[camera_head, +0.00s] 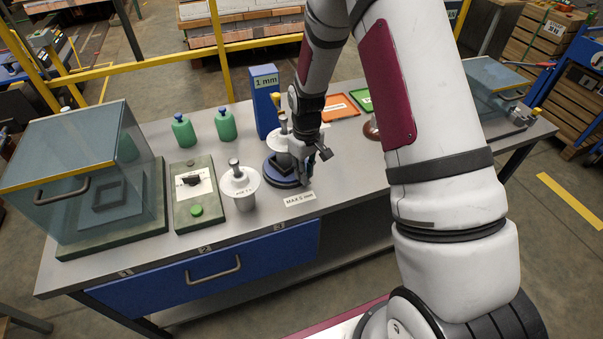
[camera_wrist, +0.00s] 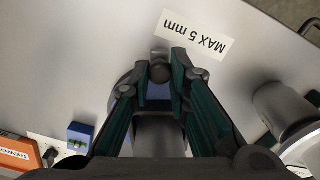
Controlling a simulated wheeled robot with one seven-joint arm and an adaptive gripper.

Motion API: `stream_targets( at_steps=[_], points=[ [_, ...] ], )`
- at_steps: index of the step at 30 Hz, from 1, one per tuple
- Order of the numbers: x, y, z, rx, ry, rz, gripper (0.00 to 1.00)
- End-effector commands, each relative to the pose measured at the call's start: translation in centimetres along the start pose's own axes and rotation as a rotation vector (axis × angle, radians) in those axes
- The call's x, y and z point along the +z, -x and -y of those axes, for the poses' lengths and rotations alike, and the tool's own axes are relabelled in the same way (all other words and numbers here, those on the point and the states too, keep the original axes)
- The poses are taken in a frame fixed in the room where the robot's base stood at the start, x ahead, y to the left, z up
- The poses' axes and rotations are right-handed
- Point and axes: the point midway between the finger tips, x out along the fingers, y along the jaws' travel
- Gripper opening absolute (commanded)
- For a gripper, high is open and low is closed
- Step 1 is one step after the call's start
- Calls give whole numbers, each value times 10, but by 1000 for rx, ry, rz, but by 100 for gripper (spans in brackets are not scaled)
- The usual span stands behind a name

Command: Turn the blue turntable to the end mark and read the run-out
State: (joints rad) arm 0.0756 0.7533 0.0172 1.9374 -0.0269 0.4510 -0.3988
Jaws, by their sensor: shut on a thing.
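The blue turntable (camera_head: 272,174) is a low round disc near the front middle of the bench, partly hidden by my gripper. A white insulator piece (camera_head: 275,142) stands on it, partly behind my arm. My gripper (camera_head: 306,182) is low at the turntable's right front edge. In the wrist view my gripper (camera_wrist: 159,80) has its fingertips closed around a dark round knob (camera_wrist: 160,72). Blue parts of the turntable (camera_wrist: 149,103) show between the fingers. A "MAX 5 mm" label (camera_head: 300,199) lies just in front. A blue upright box (camera_head: 265,95) behind bears "1 mm".
Left of the turntable stand a white-flanged insulator (camera_head: 240,186), a green board (camera_head: 194,195) with a green button, and a glass case (camera_head: 85,170). Two green bottles (camera_head: 226,124) stand behind. An orange tray (camera_head: 340,107) and another case (camera_head: 495,90) are to the right.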

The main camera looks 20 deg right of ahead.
Motion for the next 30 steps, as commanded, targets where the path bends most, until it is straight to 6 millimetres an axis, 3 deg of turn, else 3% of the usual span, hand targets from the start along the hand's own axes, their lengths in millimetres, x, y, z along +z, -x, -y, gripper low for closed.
stream_targets(
  at_steps=[30],
  points=[
    [-11, 0, -42, 0, 502, 0, 0]
  ],
)
